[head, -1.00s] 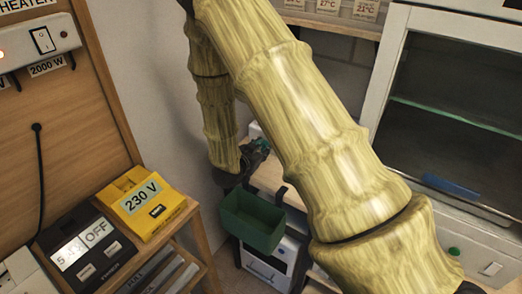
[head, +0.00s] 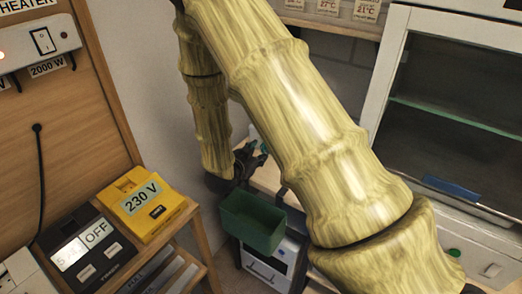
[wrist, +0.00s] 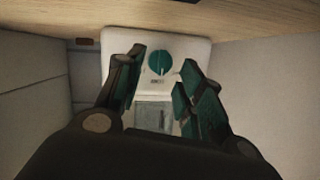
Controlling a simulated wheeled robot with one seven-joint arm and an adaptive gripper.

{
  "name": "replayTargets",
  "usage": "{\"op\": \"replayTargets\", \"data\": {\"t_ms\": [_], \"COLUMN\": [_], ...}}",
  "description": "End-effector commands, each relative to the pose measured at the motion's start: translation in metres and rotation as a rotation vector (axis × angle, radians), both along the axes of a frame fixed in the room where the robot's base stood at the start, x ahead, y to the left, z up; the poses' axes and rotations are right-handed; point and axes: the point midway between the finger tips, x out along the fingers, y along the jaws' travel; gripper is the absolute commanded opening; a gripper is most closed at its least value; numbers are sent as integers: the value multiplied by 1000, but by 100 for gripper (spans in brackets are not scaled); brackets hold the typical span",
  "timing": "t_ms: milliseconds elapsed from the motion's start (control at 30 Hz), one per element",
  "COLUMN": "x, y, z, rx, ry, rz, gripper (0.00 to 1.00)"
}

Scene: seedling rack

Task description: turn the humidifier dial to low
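The humidifier appears in the wrist view as a white box (wrist: 170,43) with a round teal dial (wrist: 160,63) on its face. A thin mark on the dial looks roughly vertical, but the setting is too small to read. A small dark label sits below the dial, with a grey panel under that. My gripper (wrist: 160,70) is open, its two dark fingers with teal pads on either side of the dial in the picture. I cannot tell whether they touch it. In the head view my gripper (head: 251,157) is small and partly dark, and the dial cannot be made out.
A green bin (head: 252,222) hangs just below my gripper, above a white appliance (head: 265,270). A yellow 230 V box (head: 160,222) and a black unit showing OFF (head: 72,265) stand at left. A glass-fronted cabinet (head: 385,90) stands at right. A wooden edge (wrist: 230,15) crosses the wrist view's top.

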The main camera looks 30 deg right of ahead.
Motion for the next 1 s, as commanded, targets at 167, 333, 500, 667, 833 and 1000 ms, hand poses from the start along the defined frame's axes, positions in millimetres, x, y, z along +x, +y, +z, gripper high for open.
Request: {"op": "replayTargets", "data": {"t_ms": [167, 333, 500, 667, 833, 1000], "x": [-16, -29, -37, -40, -41, -41], "y": [29, 52, 66, 71, 71, 71], "z": [11, 19, 24, 26, 26, 26], "rx": [0, 0, 0, 0, 0, 0], "ry": [0, 0, 1, 1, 1, 1], "rz": [3, 1, 1, 1, 1, 1], "gripper": [38, 38, 38, 38, 38, 38]}}
